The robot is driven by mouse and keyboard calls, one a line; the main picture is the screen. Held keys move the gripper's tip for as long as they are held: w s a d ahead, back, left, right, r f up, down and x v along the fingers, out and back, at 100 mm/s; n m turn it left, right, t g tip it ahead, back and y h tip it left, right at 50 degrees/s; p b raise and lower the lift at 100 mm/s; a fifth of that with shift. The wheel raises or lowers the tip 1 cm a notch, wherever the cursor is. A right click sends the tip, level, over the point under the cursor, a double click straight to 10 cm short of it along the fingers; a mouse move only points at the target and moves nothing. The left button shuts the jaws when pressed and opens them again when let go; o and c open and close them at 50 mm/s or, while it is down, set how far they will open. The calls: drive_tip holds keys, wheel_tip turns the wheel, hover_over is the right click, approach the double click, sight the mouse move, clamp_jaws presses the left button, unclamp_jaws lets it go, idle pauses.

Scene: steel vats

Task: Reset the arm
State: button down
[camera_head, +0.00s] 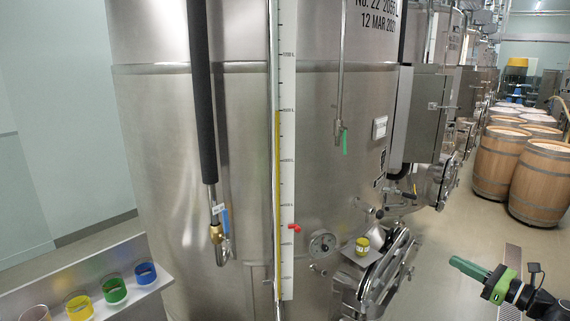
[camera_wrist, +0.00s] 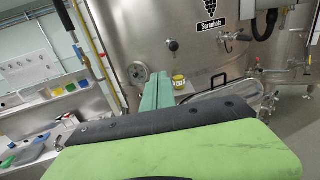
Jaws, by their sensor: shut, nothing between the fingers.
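My gripper (camera_head: 456,264) is at the lower right of the head view, with green fingers pointing left toward the steel vat (camera_head: 240,150). Its fingers are together and hold nothing. In the wrist view my gripper (camera_wrist: 157,82) shows as two teal fingers side by side, pointing away toward the vat (camera_wrist: 205,50). My arm behind it enters from the right edge of the head view. The fingers look apart from the vat, over the floor.
A yellow-lidded jar (camera_head: 362,246) sits by the vat's lower hatch (camera_head: 385,270). A shelf (camera_head: 100,280) at lower left holds several coloured cups. Wooden barrels (camera_head: 540,180) stand at the right. Open floor (camera_head: 455,235) lies between vat and barrels.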

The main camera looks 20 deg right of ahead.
drive_tip(key=w+a+f+n+g+y+b, duration=0.2)
drive_tip(key=w+a+f+y, duration=0.1)
drive_tip(key=w+a, duration=0.55)
drive_tip(key=w+a+f+n+g+y+b, duration=0.1)
drive_tip(key=w+a+f+n+y+b, duration=0.1)
drive_tip(key=w+a, duration=0.6)
drive_tip(key=w+a+f+n+g+y+b, duration=0.1)
drive_tip(key=w+a+f+n+g+b, duration=0.2)
drive_tip(key=a, duration=0.6)
drive_tip(key=a+f+n+g, duration=0.1)
drive_tip(key=a+f+g, duration=0.1)
drive_tip(key=a+f, duration=0.45)
drive_tip(key=w+a+f+n+g+y+b, duration=0.1)
drive_tip(key=w+a+f+n+g+b, duration=0.15)
drive_tip(key=a, duration=0.75)
drive_tip(key=s+a+f+n+g+h+b, duration=0.2)
drive_tip(key=s+a+f+n+g+h, duration=0.15)
drive_tip(key=a+f+n, duration=0.4)
drive_tip(key=s+a+f+n+g+h+b, duration=0.2)
drive_tip(key=s+a+f+n+g+h, duration=0.15)
drive_tip(key=a+f, duration=0.65)
drive_tip(key=s+d+f+n+h, duration=0.2)
drive_tip(key=d+n+h, duration=0.3)
drive_tip(key=d+n, duration=0.4)
drive_tip(key=shift+s+d+f+n+h, duration=0.2)
drive_tip(key=shift+f+n+h, duration=0.2)
drive_tip(key=shift+f+n, duration=0.45)
